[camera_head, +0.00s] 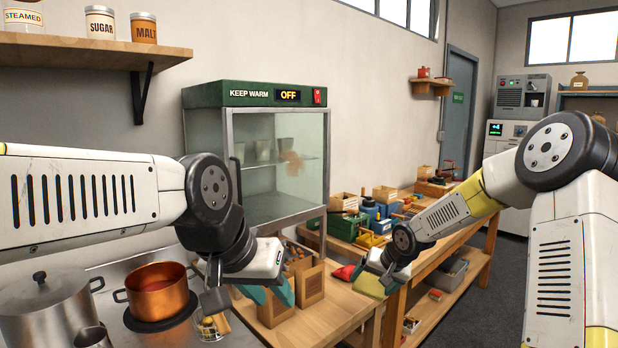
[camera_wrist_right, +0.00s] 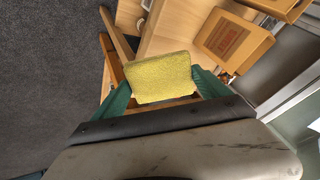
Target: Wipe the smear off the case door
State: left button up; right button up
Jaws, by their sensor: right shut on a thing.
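The warming case (camera_head: 254,95) has a green top that reads KEEP WARM and OFF. Its glass door (camera_head: 265,190) is shut, and a brownish smear (camera_head: 292,162) shows on the upper right of the glass. My right gripper (camera_head: 371,277) is shut on a yellow sponge (camera_head: 367,285), low and right of the case, apart from the door. In the right wrist view the sponge (camera_wrist_right: 160,78) sits between the teal fingers. My left gripper (camera_head: 268,292) is in front of the case's lower part, its teal fingers apart with nothing seen held.
A copper pot (camera_head: 158,291) and a lidded steel pot (camera_head: 45,310) stand at the lower left. A workbench (camera_head: 440,235) with boxes and tools runs back to the right.

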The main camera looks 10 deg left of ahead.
aim_at(305, 163)
jog(key=w+a+r+t+y, duration=0.2)
jog(key=w+a+r, duration=0.1)
jog(key=a+r, duration=0.3)
jog(key=w+a+r+t+y, duration=0.2)
jog(key=w+a+r+t, duration=0.1)
jog(key=a+r, duration=0.3)
notch_tip(305, 163, up, 2)
jog(key=shift+w+a+r+y, duration=0.1)
jog(key=shift+w+a+y, duration=0.1)
jog(key=shift+w+y, duration=0.2)
jog(key=a+r+y, duration=0.1)
jog(key=a+r, duration=0.2)
jog(key=r, duration=0.2)
jog(key=a+r+n+t+y, duration=0.1)
jog(key=a+r+y, duration=0.1)
jog(key=a+r, duration=0.1)
jog(key=a+r+t+y, duration=0.1)
jog(key=a+r+y, duration=0.1)
jog(key=r, duration=0.4)
jog(key=shift+s+a+r+n, duration=0.15)
jog(key=shift+a, duration=0.3)
jog(key=shift+s+a+r+n, duration=0.15)
jog(key=shift+a, duration=0.25)
jog(key=shift+f+x, duration=0.2)
jog(key=shift+x, duration=2.65)
jog(key=shift+w+a, duration=0.2)
jog(key=shift+a, duration=0.25)
jog(key=shift+w+a, duration=0.2)
jog(key=shift+a, duration=0.3)
